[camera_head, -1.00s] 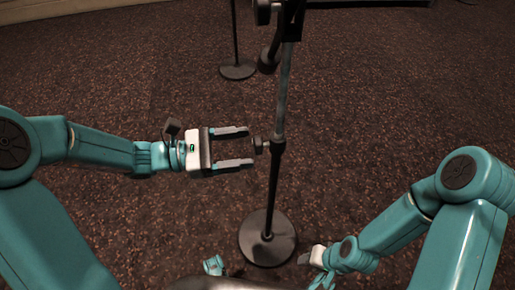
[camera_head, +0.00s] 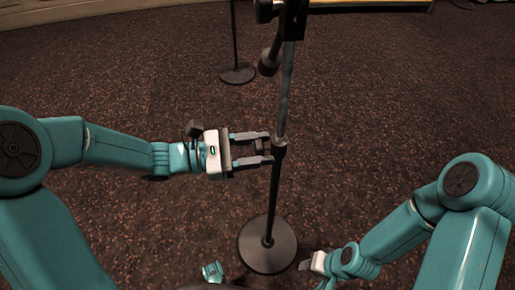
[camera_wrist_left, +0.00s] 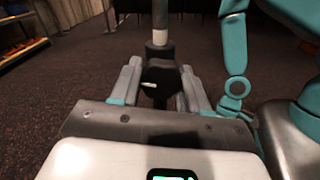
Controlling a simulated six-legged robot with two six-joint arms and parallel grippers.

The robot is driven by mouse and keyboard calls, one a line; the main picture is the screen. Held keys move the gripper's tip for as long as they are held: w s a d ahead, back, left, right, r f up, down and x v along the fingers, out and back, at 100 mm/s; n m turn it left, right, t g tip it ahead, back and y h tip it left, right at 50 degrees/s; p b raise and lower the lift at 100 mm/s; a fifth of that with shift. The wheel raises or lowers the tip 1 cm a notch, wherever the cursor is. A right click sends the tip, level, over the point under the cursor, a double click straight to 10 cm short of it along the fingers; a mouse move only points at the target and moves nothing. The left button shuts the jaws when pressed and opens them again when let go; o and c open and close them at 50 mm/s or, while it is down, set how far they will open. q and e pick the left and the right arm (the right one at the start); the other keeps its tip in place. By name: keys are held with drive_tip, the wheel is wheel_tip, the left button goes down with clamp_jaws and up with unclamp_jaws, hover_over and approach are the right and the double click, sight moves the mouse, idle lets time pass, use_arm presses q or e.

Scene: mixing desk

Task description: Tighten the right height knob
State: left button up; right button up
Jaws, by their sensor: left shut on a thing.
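A dark height knob (camera_head: 262,146) sticks out to the left from the collar of the near microphone stand (camera_head: 274,190). My left gripper (camera_head: 262,147) reaches in from the left, with one finger on either side of the knob, and is shut on it. In the left wrist view the knob (camera_wrist_left: 160,74) sits between the two grey fingers, in front of the upright pole (camera_wrist_left: 160,25). My right gripper (camera_head: 304,265) is low, near the stand's round base, and appears empty. Its jaw opening is too small to make out.
The stand's round black base (camera_head: 267,257) rests on the dark speckled carpet. A second stand's base (camera_head: 238,73) is farther back. A boom with a dark counterweight (camera_head: 269,62) hangs above the left gripper. The carpet on both sides is clear.

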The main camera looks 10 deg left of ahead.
use_arm(q)
drive_tip(key=shift+f+m, duration=0.1)
drive_tip(key=shift+m, duration=0.2)
drive_tip(key=o, duration=1)
use_arm(e)
drive_tip(key=shift+d+f, duration=0.1)
drive_tip(key=shift+f, duration=0.15)
use_arm(q)
drive_tip(key=shift+p+v, duration=1.9)
drive_tip(key=shift+v, duration=6.3)
use_arm(e)
drive_tip(key=shift+s+a+r, duration=0.1)
drive_tip(key=shift+r, duration=0.8)
drive_tip(key=shift+s+a+r, duration=0.1)
drive_tip(key=shift+r, duration=0.75)
